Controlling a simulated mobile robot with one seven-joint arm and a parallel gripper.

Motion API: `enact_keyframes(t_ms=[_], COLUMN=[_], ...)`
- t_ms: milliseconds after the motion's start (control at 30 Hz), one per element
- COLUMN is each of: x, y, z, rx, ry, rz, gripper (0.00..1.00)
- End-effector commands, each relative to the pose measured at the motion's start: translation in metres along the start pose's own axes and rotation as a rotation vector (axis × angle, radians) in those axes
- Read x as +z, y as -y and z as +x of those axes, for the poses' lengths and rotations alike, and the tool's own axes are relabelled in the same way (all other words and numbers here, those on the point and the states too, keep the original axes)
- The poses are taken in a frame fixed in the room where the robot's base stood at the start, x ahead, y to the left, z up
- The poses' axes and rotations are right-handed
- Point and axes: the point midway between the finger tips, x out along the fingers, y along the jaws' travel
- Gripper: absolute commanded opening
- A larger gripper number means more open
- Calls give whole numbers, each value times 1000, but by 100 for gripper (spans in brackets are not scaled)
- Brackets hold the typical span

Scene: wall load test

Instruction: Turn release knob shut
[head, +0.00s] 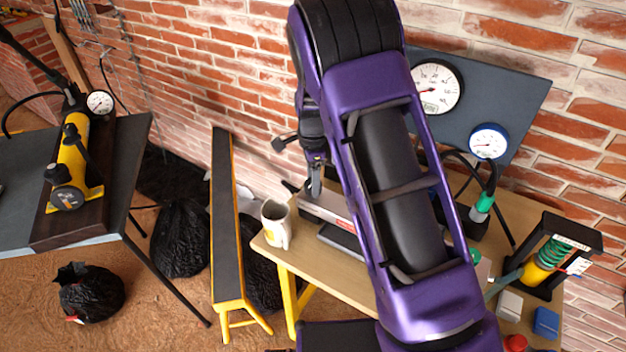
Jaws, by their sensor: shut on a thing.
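My gripper (314,188) shows small beside my purple arm, pointing down at the left end of a grey pump-like body (328,209) with red lettering on the wooden table. Its fingers are closed together at that end. The release knob cannot be made out separately; the fingers cover the spot they grip. A small dark part (291,187) sticks out just left of the fingertips. My arm hides the right part of the grey body.
A white mug (276,224) stands left of the grey body, near the table (310,262) edge. Gauges (435,88) (488,141) hang on a dark panel behind. A spring stand (549,262) is at right. A yellow pump (72,160) lies on another bench. A narrow yellow-legged bench (226,220) stands between.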

Motion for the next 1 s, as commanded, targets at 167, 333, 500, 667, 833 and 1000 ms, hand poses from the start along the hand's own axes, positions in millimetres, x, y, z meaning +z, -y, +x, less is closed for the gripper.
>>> enact_keyframes(t_ms=[167, 333, 500, 667, 833, 1000], x=[0, 0, 0, 0, 0, 0], y=[1, 1, 0, 0, 1, 1], z=[-1, -1, 0, 0, -13, -48], rx=[-3, -2, -1, -1, -4, -6], ry=[1, 1, 1, 0, 0, 1], rz=[2, 2, 1, 0, 0, -1], gripper=[1, 76, 86, 86, 86, 86])
